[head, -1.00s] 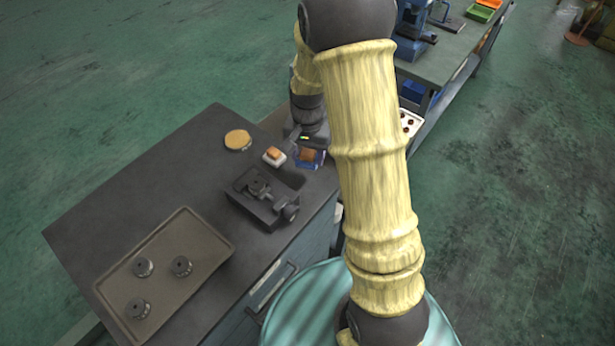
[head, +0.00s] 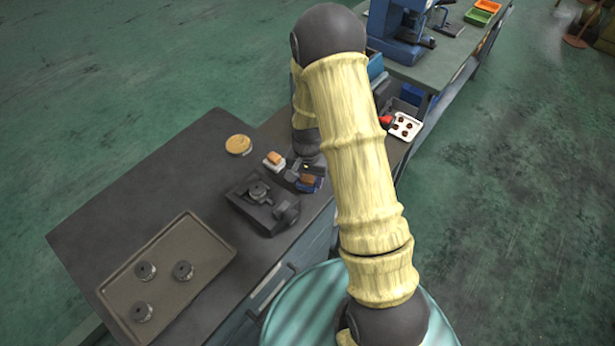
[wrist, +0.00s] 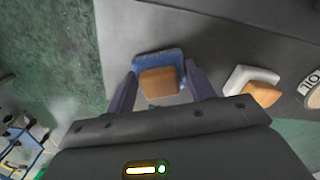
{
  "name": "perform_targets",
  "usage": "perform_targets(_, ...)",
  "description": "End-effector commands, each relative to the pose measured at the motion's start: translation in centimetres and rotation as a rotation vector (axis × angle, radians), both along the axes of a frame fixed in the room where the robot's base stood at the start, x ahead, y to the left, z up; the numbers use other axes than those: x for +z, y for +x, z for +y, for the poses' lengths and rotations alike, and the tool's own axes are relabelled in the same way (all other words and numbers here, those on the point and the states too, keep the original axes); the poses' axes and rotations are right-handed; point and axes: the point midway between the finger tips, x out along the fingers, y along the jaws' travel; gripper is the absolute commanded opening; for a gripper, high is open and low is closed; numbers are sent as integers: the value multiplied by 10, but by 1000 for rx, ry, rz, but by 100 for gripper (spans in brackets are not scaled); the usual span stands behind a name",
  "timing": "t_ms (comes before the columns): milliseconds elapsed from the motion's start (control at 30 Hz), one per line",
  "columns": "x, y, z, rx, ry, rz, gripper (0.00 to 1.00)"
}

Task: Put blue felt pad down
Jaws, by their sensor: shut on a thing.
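The blue felt pad (wrist: 172,57) has a brown block-shaped grip on top. In the wrist view it sits between the two fingers of my gripper (wrist: 160,72), which is shut on it. In the head view the blue pad (head: 309,184) is at the right end of the dark bench top (head: 150,185), close to its front edge. My gripper (head: 301,177) is beside it there, partly covered by my arm. I cannot tell whether the pad's underside touches the bench.
A white pad with an orange-brown grip (head: 274,161) lies just left of the blue pad. A dark fixture (head: 262,203) stands in front. A yellow round disc (head: 238,144) lies behind. A tray (head: 190,234) holds three round metal parts. The bench's rear left is clear.

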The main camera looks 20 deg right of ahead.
Motion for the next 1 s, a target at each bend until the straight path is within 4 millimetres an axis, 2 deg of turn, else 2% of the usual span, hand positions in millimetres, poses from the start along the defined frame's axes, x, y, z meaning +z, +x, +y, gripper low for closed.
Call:
perform_targets(367,-5,0,0,0,-1,-1,29)
perform_targets(400,-5,0,0,0,-1,-1,56)
perform_targets(500,-4,0,0,1,-1,-1,75)
perform_targets(800,-3,0,0,0,-1,-1,75)
perform_targets(1000,7,1,0,1,0,-4,75)
